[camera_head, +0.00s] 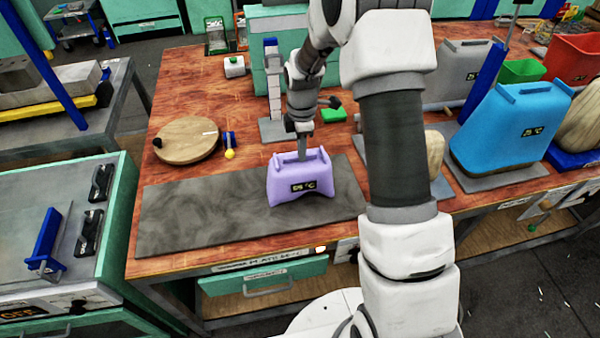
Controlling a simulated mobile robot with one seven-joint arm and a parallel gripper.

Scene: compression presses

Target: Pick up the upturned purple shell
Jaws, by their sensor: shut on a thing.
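The purple shell (287,193) is at the right part of the dark grey mat (185,222) on the wooden workbench. It has a small dark display reading in °C on its front and a handle ridge along its top. My gripper (302,152) points down at the top of the shell and is shut on its handle ridge. The fingertips are small in this view. I cannot tell whether the shell's underside touches the mat or is slightly above it.
A round wooden board (186,140) lies behind the mat. A blue shell (510,130) and a grey shell (455,72) stand to the right, beyond my arm. A small green block (334,115) and a grey-and-white post (274,95) stand behind the purple shell. The mat's left side is clear.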

